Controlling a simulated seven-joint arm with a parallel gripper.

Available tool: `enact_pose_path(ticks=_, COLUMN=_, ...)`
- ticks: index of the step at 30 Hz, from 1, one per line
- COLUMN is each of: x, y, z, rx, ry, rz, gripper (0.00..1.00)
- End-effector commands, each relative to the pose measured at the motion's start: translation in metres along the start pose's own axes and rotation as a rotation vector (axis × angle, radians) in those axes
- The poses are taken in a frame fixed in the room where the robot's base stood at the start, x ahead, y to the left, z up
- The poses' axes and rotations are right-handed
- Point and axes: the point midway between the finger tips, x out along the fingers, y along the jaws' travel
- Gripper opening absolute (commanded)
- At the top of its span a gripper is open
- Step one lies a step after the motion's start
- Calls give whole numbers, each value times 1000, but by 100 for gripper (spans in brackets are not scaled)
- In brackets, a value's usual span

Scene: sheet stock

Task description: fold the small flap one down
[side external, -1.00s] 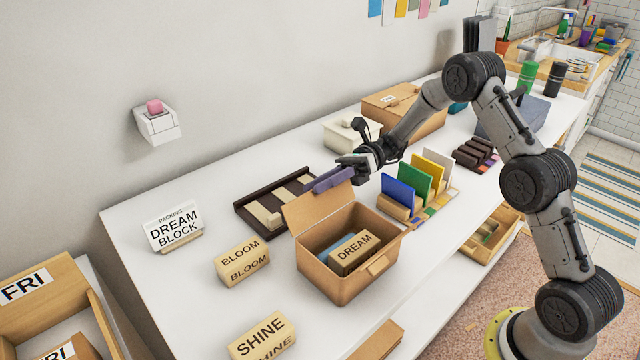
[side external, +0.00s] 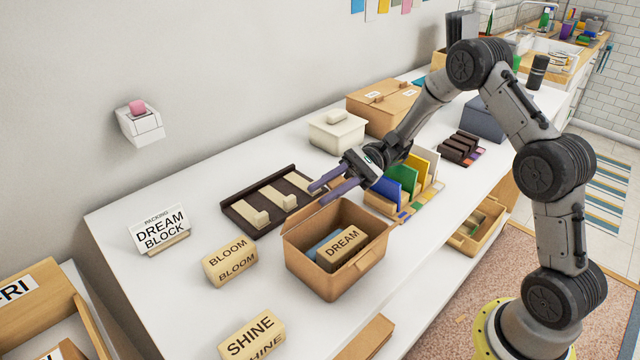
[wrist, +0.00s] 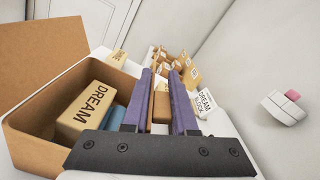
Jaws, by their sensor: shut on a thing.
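An open cardboard box (side external: 336,279) stands on the white table with a DREAM block (side external: 340,248) and a blue piece inside. Its raised flap (side external: 306,222) stands along the back left side; a large panel (wrist: 42,52) rises at the left in the wrist view. My gripper (side external: 320,192) is at the box's back edge, its purple fingers pointing left and down beside the raised flap's corner. In the wrist view a brown cardboard-coloured piece (wrist: 160,106) shows between the fingers. It seems to be small flap one, held by my gripper; its outline is mostly hidden.
A dark tray with pale bars (side external: 268,205) lies behind the box. Upright coloured panels in a rack (side external: 405,185) stand close on the right. BLOOM (side external: 230,262) and SHINE (side external: 252,336) blocks and a DREAM BLOCK sign (side external: 160,230) stand on the left.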

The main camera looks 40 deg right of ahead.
Motion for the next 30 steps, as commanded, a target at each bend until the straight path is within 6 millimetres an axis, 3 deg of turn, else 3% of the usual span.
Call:
enact_pose_path(ticks=15, x=0, y=24, z=0, rx=-388, ry=0, rz=-1, gripper=0)
enact_pose_path(ticks=30, x=0, y=29, z=-2, rx=-493, ry=-1, rz=-1, gripper=0)
